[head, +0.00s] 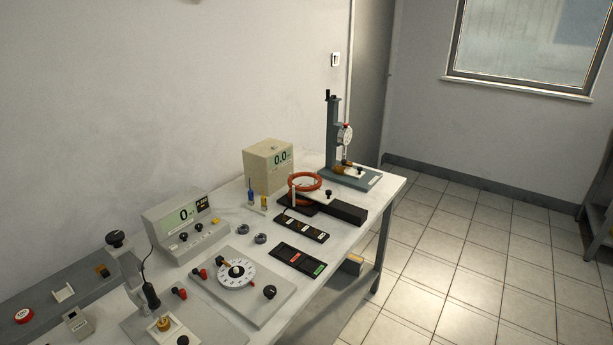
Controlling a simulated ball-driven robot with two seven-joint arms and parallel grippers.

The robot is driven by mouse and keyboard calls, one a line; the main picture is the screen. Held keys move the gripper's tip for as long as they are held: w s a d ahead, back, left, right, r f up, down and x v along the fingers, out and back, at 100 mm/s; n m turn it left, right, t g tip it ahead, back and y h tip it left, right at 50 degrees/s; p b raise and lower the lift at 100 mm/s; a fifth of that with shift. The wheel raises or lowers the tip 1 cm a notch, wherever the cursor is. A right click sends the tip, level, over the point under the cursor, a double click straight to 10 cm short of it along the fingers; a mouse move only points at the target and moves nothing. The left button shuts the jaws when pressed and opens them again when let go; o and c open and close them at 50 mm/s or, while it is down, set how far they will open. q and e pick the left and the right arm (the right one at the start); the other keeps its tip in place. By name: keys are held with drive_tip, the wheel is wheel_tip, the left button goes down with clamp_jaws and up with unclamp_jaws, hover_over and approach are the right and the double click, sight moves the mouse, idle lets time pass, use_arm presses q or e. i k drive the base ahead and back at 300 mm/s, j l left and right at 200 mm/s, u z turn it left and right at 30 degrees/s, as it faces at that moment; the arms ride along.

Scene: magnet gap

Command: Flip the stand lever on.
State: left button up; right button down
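A grey-green stand (333,140) stands upright at the far right end of the table. It carries a round dial gauge (346,136) with a red top on its right side. A small black handle (327,95) sticks up at the top left of the column. Small orange-brown and white parts sit on the stand's base (365,180) below the gauge. I cannot tell for sure which part is the stand lever or how it is set. Neither of my grippers is in view.
The white table (226,254) holds a beige box (268,166) reading 0.0, an orange ring coil (304,181), a meter (184,224) reading 0 and a dial plate (237,273). Black trays (298,260) lie near the front edge. The tiled floor (450,250) to the right is clear.

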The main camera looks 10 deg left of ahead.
sight(181, 292)
drive_tip(key=k+u, duration=0.1)
drive_tip(key=u, duration=0.65)
drive_tip(key=k+j+u, duration=0.1)
drive_tip(key=u, duration=0.25)
